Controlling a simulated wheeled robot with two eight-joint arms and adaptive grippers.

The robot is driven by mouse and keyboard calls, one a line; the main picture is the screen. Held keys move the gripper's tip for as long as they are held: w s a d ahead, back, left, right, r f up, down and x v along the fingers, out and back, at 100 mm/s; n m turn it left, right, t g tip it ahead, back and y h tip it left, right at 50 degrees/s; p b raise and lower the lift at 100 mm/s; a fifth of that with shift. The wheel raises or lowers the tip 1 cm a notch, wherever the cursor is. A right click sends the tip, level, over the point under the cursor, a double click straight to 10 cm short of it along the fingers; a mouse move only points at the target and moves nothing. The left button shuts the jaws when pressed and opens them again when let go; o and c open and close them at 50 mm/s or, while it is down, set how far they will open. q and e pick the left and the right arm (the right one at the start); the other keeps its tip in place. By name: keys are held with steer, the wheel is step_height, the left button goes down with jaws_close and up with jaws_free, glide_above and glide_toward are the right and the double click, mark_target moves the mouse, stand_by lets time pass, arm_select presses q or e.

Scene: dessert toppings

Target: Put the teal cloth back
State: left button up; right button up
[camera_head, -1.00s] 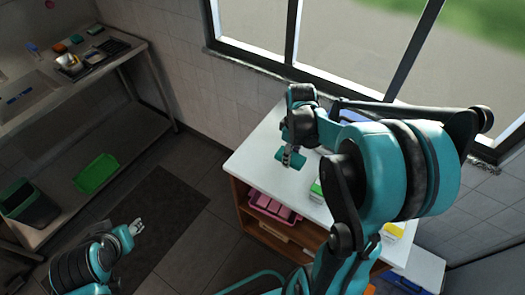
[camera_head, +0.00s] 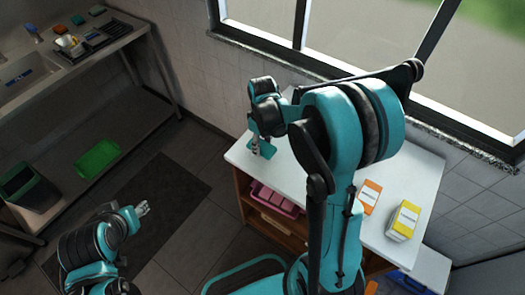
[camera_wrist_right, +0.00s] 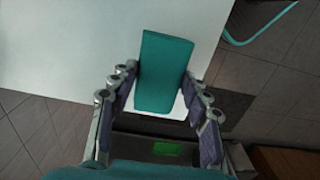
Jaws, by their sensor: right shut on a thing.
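The teal cloth (camera_head: 266,149) is a small flat piece over the left end of the white tabletop. My right gripper (camera_head: 256,146) is shut on it. In the right wrist view the cloth (camera_wrist_right: 162,70) shows as a teal rectangle between the two fingers of the right gripper (camera_wrist_right: 158,84), with white surface behind it. I cannot tell whether the cloth touches the tabletop. My left gripper (camera_head: 142,209) is low at the left, over the dark floor mat, away from the cloth. Its fingers are too small to judge.
The white table (camera_head: 415,180) holds an orange packet (camera_head: 370,196) and a yellow box (camera_head: 403,221). A pink basket (camera_head: 273,200) sits on its shelf. A sink counter (camera_head: 95,60) stands at the far left with a dish rack (camera_head: 103,39); a green tray (camera_head: 98,158) lies beneath. My right arm hides the table's middle.

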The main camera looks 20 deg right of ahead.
mark_target(262, 146)
steer(key=shift+f+b, duration=0.6)
steer(key=shift+f, duration=1.3)
steer(key=shift+f, duration=0.1)
steer(key=o, duration=1.1)
